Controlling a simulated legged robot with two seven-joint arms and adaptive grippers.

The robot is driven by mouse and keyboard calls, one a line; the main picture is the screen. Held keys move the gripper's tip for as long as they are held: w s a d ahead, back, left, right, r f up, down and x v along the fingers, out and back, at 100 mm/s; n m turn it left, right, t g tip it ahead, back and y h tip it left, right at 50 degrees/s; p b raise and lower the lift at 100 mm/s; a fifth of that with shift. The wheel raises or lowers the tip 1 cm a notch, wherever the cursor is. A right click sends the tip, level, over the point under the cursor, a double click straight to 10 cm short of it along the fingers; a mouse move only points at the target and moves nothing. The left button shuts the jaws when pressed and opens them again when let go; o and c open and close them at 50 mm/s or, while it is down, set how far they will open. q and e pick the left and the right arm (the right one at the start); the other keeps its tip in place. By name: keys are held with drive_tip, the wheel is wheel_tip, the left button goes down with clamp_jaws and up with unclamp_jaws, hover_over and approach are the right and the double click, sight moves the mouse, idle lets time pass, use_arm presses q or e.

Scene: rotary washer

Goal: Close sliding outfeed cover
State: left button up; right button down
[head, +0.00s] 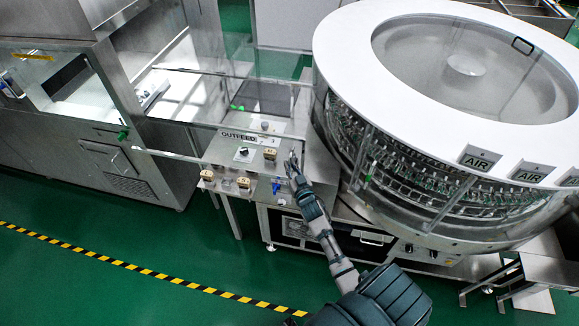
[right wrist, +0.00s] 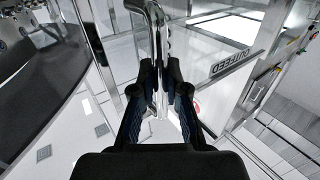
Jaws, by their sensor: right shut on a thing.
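The clear outfeed cover (head: 278,97) with metal edges stands over the outfeed table between the left machine and the round washer. An OUTFEED label (head: 238,135) shows at its front, and also in the right wrist view (right wrist: 230,62). My right gripper (head: 292,163) is at the cover's front right end. In the right wrist view, my right gripper (right wrist: 161,72) is shut on an upright metal bar handle (right wrist: 157,40), with a finger on each side. My left gripper is not in view.
The round washer (head: 345,55) with a white top stands close on the right. A steel machine (head: 130,165) stands at left. The green floor (head: 120,290) in front is clear.

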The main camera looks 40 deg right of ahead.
drive_tip(key=shift+d+r, duration=0.2)
drive_tip(key=shift+r, duration=0.25)
drive_tip(key=c, duration=1.2)
unclamp_jaws()
drive_tip(key=shift+c, duration=0.2)
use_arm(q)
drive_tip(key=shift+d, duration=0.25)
use_arm(e)
drive_tip(key=shift+o, duration=0.3)
drive_tip(key=shift+d+f, duration=0.25)
drive_tip(key=shift+f, duration=0.05)
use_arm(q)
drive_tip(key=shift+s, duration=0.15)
use_arm(e)
drive_tip(key=v, duration=1.2)
drive_tip(key=shift+f, duration=0.1)
